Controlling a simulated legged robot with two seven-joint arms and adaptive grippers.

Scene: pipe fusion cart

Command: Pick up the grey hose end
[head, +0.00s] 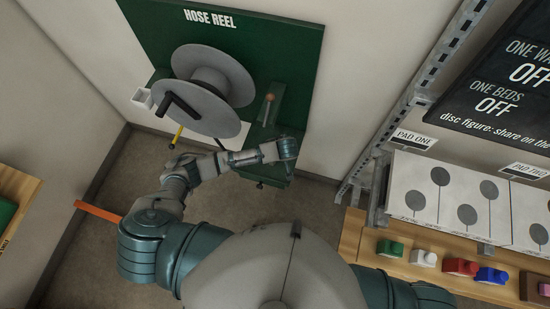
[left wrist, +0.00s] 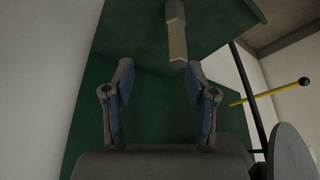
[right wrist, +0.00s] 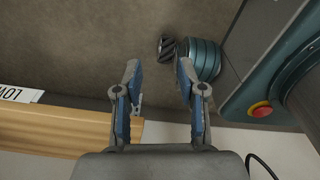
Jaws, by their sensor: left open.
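The piece that looks like the grey hose end (head: 268,107) lies on the green shelf right of the reel in the head view, with an orange-brown tip. In the left wrist view, a grey-tan faceted piece (left wrist: 176,35), probably the same hose end, sits beyond my fingertips, slightly right of centre, and nothing touches it. My left gripper (left wrist: 159,70) is open and empty in front of the green surface; in the head view its arm reaches across below the shelf. My right gripper (right wrist: 158,64) is open and empty over the floor; it is outside the head view.
The grey hose reel (head: 205,92) with its dark crank stands left of the shelf on a green board (head: 290,50). A yellow rod (head: 178,135) hangs below it. A metal rack post (head: 420,95) and a wooden bench (head: 350,240) with coloured blocks stand right.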

